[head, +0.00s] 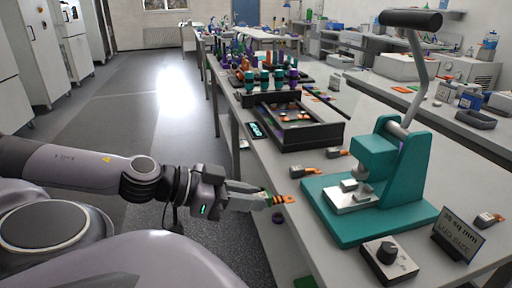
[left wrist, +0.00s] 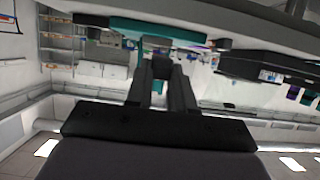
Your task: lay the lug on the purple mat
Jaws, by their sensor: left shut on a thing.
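My left gripper (head: 266,201) reaches in from the left at the near-left edge of the bench. It is shut on a lug (head: 286,199), whose orange ring end sticks out to the right of the fingertips. In the left wrist view the fingers (left wrist: 162,62) converge; the lug cannot be made out there. I cannot clearly see a purple mat. A small dark purple round thing (head: 278,218) shows just below the held lug; I cannot tell what it is. My right gripper is not in view.
A teal lever press (head: 330,222) stands right of the lug. Other lugs lie on the bench (head: 297,171), (head: 337,153), (head: 487,220). A knob box (head: 388,262) and a lug-size sign (head: 459,233) stand in front. A black tray (head: 322,139) lies behind.

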